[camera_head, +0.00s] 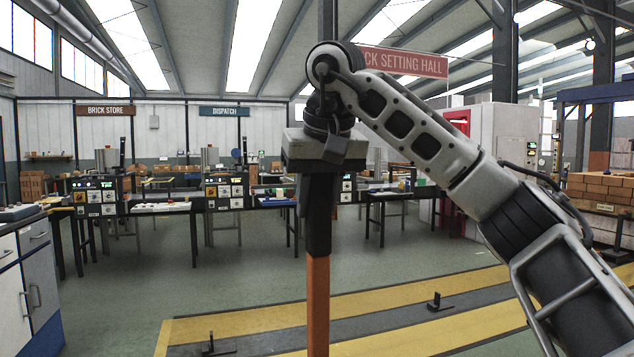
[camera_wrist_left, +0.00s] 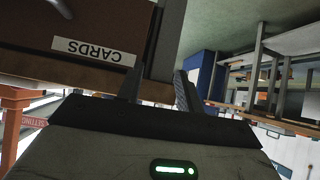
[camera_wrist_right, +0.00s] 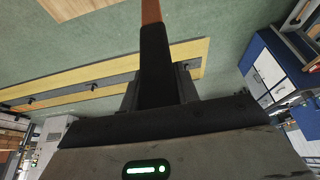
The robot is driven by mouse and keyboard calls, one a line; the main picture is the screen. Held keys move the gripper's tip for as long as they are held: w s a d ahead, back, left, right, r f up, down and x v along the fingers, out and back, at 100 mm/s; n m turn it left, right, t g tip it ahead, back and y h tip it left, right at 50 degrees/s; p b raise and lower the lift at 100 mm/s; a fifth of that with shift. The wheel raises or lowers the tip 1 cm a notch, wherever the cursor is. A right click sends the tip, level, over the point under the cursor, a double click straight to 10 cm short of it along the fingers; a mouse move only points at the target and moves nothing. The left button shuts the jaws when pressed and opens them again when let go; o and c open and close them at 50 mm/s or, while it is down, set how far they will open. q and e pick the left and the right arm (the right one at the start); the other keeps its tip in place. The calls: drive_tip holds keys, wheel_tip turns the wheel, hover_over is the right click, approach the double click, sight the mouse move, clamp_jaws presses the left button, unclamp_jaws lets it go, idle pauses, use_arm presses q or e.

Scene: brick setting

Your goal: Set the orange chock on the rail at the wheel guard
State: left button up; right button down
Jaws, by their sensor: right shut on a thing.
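My right gripper (camera_head: 318,190) points down in the middle of the head view. It is shut on the black upper part of a long upright bar, the orange chock (camera_head: 318,305), whose orange lower part runs out of the picture. In the right wrist view the chock (camera_wrist_right: 151,12) stretches away from between the fingers. The rail (camera_head: 370,327) is a dark strip on the floor between yellow bands. Two small black brackets, a near one (camera_head: 212,346) and a far one (camera_head: 437,302), stand on it; which is the wheel guard I cannot tell. My left gripper (camera_wrist_left: 158,88) is open.
A box labelled CARDS (camera_wrist_left: 95,50) is close to my left gripper. A grey and blue cabinet (camera_head: 38,275) stands at the left. Workbenches (camera_head: 160,206) line the back, and bricks (camera_head: 600,190) are stacked at the right. The green floor before the benches is clear.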

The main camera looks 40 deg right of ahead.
drive_tip(key=shift+f, duration=0.4)
drive_tip(key=c, duration=1.2)
unclamp_jaws()
drive_tip(key=shift+f, duration=0.2)
drive_tip(key=shift+o, duration=0.8)
drive_tip(key=shift+s, duration=0.1)
drive_tip(key=shift+r, duration=0.1)
